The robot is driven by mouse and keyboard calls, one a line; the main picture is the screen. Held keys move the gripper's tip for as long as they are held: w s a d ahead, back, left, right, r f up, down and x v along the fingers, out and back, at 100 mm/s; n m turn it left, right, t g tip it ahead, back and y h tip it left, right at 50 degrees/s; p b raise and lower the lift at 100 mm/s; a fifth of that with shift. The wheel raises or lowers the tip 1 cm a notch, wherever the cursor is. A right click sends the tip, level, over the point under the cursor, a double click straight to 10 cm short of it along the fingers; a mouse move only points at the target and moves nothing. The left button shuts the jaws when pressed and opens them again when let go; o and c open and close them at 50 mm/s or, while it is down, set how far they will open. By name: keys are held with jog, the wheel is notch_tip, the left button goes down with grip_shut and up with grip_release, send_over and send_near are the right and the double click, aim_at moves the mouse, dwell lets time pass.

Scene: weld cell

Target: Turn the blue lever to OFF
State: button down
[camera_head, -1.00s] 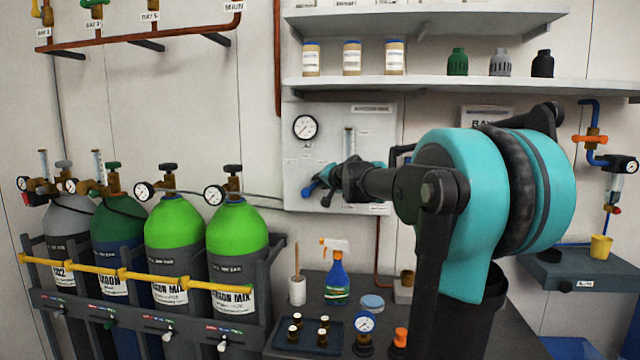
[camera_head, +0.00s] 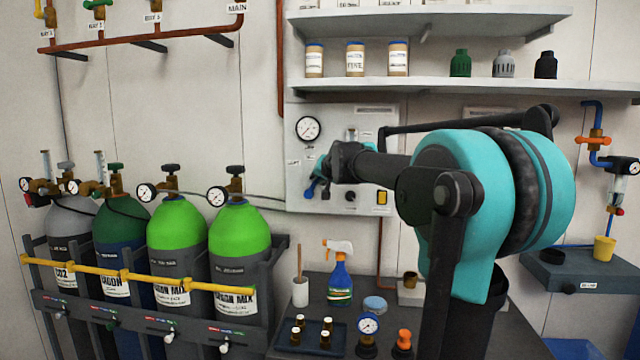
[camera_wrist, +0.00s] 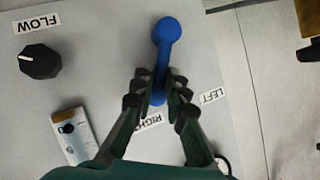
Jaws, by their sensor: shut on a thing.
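The blue lever (camera_wrist: 162,58) is on a pale grey wall panel (camera_head: 372,120). In the wrist view its round end is at the top and its handle runs down between my fingertips. My gripper (camera_wrist: 158,88) is shut on the lower part of the handle, and the fingers hide part of it. Labels reading RIGHT (camera_wrist: 148,121) and LEFT (camera_wrist: 213,95) sit near the handle end, upside down. I see no OFF mark. In the head view the lever (camera_head: 312,188) shows as blue pieces beside my dark gripper (camera_head: 324,172), partly hidden.
The panel also carries a gauge (camera_head: 308,129), a black FLOW knob (camera_wrist: 40,61) and a yellow switch (camera_head: 382,197). Gas cylinders (camera_head: 240,232) stand in a rack at left. Below is a bench with a spray bottle (camera_head: 340,278). Shelves (camera_head: 430,86) hang above.

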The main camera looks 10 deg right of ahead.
jog(key=shift+w+a+r+n+g+h, duration=0.2)
jog(key=shift+a+n+g+h, duration=0.05)
jog(key=shift+a+n+h, duration=0.3)
jog(key=shift+w+a+r+n+g+h, duration=0.15)
jog(key=shift+a+r+n+g+h, duration=0.15)
jog(key=shift+a+n+h, duration=0.2)
jog(key=shift+w+a+r+n+g+h, duration=0.15)
jog(key=shift+w+a+n+g+h, duration=0.1)
jog(key=shift+a+n+h, duration=0.25)
jog(key=c, duration=1.5)
grip_release()
jog(key=shift+c, duration=0.2)
jog(key=shift+s, duration=0.15)
jog(key=v, duration=1.1)
jog(key=shift+s+r, duration=0.3)
jog(key=shift+a, duration=0.1)
